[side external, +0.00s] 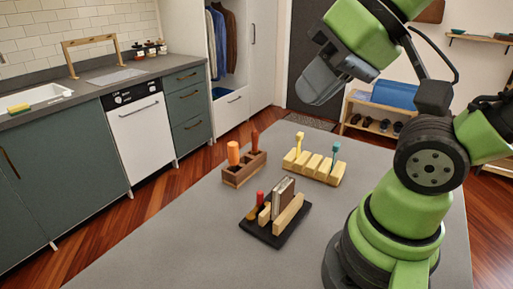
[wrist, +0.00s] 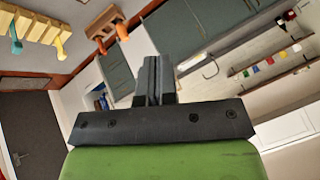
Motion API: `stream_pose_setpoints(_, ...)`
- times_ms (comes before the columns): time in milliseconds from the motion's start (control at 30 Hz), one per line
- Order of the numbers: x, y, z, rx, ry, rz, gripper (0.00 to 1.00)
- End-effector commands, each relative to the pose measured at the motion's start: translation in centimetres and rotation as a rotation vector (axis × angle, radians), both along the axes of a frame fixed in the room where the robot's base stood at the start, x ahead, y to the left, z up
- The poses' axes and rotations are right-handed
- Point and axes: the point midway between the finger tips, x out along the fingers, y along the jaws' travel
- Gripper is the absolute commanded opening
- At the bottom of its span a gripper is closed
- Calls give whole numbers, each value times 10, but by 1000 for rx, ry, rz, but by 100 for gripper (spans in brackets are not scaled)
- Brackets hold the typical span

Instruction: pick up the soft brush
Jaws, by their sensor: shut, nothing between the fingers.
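I cannot tell which upright tool is the soft brush. A pale yellow slotted rack (side external: 314,168) holds a yellow-handled tool (side external: 299,141) and a teal-headed tool (side external: 335,150). A brown wooden caddy (side external: 240,175) holds an orange-handled tool (side external: 233,152) and a red-brown one (side external: 255,139). A black-based holder (side external: 268,236) carries books (side external: 283,197) and a red-topped item (side external: 260,197). My gripper (side external: 308,92) is raised well above the table, apart from all of these. In the wrist view its fingers (wrist: 153,80) are together and empty.
The grey table (side external: 165,235) has clear room at left and in front of the holders. A counter (side external: 100,85) with sink runs along the back left. A shoe bench (side external: 378,115) stands beyond the table at the back right.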

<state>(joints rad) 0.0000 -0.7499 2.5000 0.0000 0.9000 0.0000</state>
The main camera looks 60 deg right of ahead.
Motion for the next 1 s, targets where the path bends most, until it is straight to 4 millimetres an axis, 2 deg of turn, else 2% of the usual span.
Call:
stream_pose_setpoints(267,0,0,0,0,0,0,0)
stream_pose_setpoints(367,0,0,0,0,0,0,18)
stream_pose_setpoints(500,0,0,0,0,0,0,51)
stream_pose_setpoints(833,3,-1,2,12,9,-23,52)
stream_pose_setpoints(933,17,-6,6,63,53,-124,52)
stream_pose_setpoints(1000,34,-12,10,124,103,-253,52)
